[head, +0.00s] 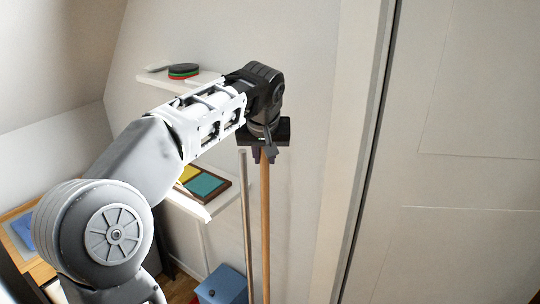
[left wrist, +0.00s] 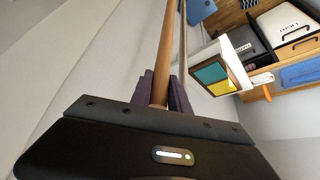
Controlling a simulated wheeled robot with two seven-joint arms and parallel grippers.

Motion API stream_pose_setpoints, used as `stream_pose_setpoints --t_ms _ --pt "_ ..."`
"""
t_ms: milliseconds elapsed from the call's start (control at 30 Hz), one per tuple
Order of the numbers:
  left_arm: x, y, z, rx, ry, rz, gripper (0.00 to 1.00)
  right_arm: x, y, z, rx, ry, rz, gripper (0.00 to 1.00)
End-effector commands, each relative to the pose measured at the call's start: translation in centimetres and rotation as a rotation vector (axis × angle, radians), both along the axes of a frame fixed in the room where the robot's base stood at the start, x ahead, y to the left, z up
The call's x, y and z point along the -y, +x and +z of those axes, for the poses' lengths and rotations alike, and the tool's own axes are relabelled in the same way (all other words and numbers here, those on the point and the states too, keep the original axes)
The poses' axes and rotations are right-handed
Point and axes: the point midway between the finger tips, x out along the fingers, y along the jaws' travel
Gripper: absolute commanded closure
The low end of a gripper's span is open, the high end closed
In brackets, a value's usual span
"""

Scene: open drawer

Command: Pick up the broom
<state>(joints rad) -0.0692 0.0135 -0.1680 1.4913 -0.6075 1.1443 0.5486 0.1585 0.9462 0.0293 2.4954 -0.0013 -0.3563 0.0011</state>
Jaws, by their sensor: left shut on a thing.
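The broom's wooden handle (head: 265,220) stands nearly upright in the head view, in front of the pale wall. My left gripper (head: 263,156) is at the upper end of the handle and is shut on it. In the left wrist view the wooden handle (left wrist: 163,60) runs away from between the dark fingers (left wrist: 170,97). The broom's lower end is out of view in the head view. My right gripper is not in view.
A grey pole (head: 245,220) stands just left of the broom. White shelves (head: 205,207) hold a yellow and teal framed board (head: 204,184) and round discs (head: 183,71). A blue box (head: 222,287) sits low down. A door frame (head: 345,150) is on the right.

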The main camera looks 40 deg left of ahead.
Motion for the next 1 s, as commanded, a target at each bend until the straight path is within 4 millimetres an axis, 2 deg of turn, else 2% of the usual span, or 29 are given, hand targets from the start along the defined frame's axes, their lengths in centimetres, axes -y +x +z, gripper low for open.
stream_pose_setpoints --t_ms 167,500,600,800,1000 --pt "0.0 -3.5 -0.1 0.005 0.001 0.0 1.0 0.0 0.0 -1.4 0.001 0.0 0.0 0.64" --pt "0.2 -12.6 -0.1 0.006 0.002 0.001 1.0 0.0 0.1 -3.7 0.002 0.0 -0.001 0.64" --pt "0.2 -14.3 -0.1 0.005 0.002 0.002 1.0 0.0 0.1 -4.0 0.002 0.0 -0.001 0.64" --pt "0.3 -16.2 0.0 0.003 0.003 0.001 1.0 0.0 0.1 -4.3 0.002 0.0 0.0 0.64" --pt "0.3 -16.5 0.1 0.002 0.003 0.0 1.0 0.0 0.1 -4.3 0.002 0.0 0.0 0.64"
